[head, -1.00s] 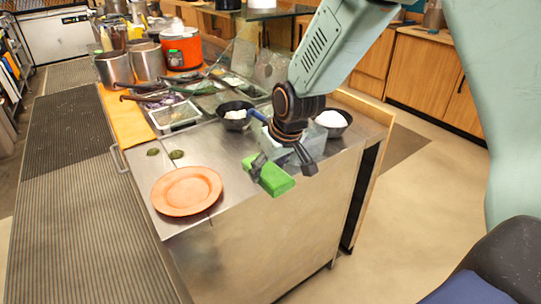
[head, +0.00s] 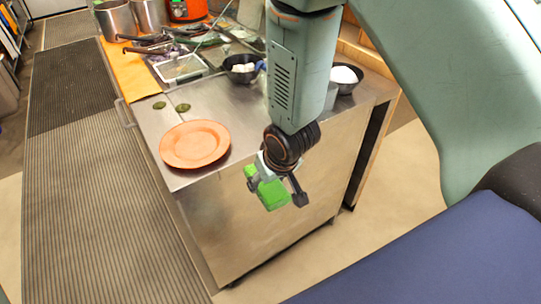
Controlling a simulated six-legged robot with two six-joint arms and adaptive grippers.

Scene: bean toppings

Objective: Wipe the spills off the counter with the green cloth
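The green cloth (head: 272,194) is in my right gripper (head: 275,184), whose arm comes in from the upper right. The fingers are shut on it. In the picture they overlap the counter's near edge and front panel; their height and distance from it are hard to judge. Two small dark green spills, a left one (head: 159,105) and a right one (head: 182,107), lie on the steel counter (head: 222,112), behind the orange plate. The gripper is right of and nearer than both spills, apart from them. My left gripper is not in view.
An orange plate (head: 195,144) sits near the counter's near edge. Behind are a black bowl with white pieces (head: 241,70), a steel container (head: 180,69) and an orange board (head: 143,67). A second bowl (head: 346,78) stands at right. Bare counter lies between spills and arm.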

